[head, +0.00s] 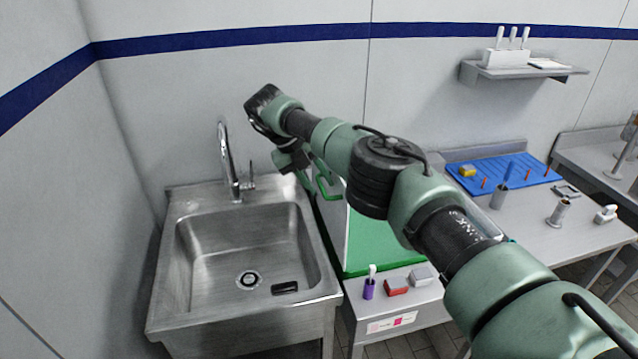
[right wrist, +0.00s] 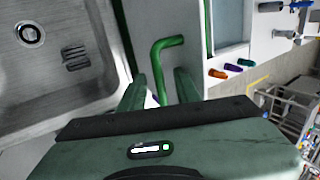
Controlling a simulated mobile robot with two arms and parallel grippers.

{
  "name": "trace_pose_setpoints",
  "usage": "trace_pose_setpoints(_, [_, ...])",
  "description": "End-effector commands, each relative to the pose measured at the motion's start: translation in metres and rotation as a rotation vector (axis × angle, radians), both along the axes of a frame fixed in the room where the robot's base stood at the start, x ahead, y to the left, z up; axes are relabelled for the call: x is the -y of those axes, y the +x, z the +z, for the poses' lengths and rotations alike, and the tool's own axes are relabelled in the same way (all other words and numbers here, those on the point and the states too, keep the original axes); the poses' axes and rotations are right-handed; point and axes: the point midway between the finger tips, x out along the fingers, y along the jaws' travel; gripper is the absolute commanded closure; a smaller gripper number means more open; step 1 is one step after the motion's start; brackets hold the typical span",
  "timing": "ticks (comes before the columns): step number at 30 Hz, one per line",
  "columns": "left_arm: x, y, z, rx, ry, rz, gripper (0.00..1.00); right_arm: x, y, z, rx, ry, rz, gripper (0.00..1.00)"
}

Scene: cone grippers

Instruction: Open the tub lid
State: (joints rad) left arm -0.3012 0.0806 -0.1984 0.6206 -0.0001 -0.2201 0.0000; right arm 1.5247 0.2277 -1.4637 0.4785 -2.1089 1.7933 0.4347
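The tub (head: 375,245) stands right of the sink, with green surfaces and a pale side panel. My arm hides much of it, and I cannot tell how far its lid is open. A bent green handle (head: 324,184) shows on its left side, and also in the right wrist view (right wrist: 157,58). My right gripper (head: 297,165) is at this handle. In the right wrist view its two green fingers (right wrist: 160,88) are apart, with the handle's bar between them and gaps visible. My left gripper is not in view.
A steel sink (head: 185,285) with a tall faucet (head: 228,160) stands at the left. A blue mat (head: 500,169) lies at the right.

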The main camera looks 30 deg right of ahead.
Motion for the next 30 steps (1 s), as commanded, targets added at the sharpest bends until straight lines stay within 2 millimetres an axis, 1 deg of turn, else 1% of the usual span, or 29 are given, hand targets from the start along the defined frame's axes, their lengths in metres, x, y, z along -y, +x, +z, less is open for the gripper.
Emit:
trace_pose_setpoints(2, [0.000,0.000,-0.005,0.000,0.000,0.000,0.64,-0.004,0.002,0.005,0.002,-0.001,0.000,0.67])
trace_pose_setpoints(5, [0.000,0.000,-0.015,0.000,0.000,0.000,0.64,-0.011,0.004,0.018,0.006,0.001,0.001,0.67])
trace_pose_setpoints(10, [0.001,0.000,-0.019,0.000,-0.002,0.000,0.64,-0.024,0.007,0.043,0.002,0.000,-0.002,0.67])
trace_pose_setpoints(11, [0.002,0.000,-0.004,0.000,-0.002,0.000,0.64,-0.023,0.006,0.053,-0.001,0.000,-0.003,0.67])
trace_pose_setpoints(12, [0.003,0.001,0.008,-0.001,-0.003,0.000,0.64,-0.023,0.007,0.057,-0.003,0.000,0.000,0.67])
trace_pose_setpoints(18, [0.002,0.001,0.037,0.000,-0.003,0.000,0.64,-0.028,0.008,0.064,-0.003,0.001,-0.002,0.67])
trace_pose_setpoints(24, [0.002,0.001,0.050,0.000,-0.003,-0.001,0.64,-0.031,0.008,0.066,-0.002,0.000,-0.001,0.67])
trace_pose_setpoints(30, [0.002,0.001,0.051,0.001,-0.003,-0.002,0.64,-0.032,0.008,0.064,-0.001,0.001,0.000,0.67])
